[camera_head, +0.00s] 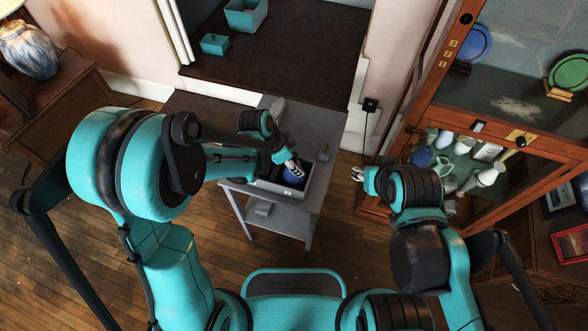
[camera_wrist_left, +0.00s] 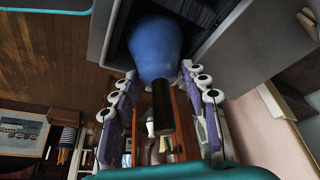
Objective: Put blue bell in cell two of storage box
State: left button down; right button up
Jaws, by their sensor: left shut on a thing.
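The blue bell (camera_head: 292,174) is at the storage box (camera_head: 262,188), a grey box on the grey cart. In the left wrist view the bell (camera_wrist_left: 155,48) has its dark handle (camera_wrist_left: 162,108) between the fingers of my left gripper (camera_wrist_left: 160,110). My left gripper (camera_head: 293,163) is shut on the bell, with the bell's wide end toward the box's dark opening.
The grey cart (camera_head: 322,125) stands before a dark shelf (camera_head: 295,60) with teal boxes (camera_head: 246,14). A wooden glass cabinet (camera_head: 430,105) with plates and vessels stands right, near my right arm. A side table with a vase (camera_head: 28,52) is at left.

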pick_arm(q)
notch_tip(320, 180, down, 3)
jog(key=shift+f+b, duration=0.15)
jog(key=shift+b, duration=0.5)
jog(key=c, duration=0.8)
grip_release()
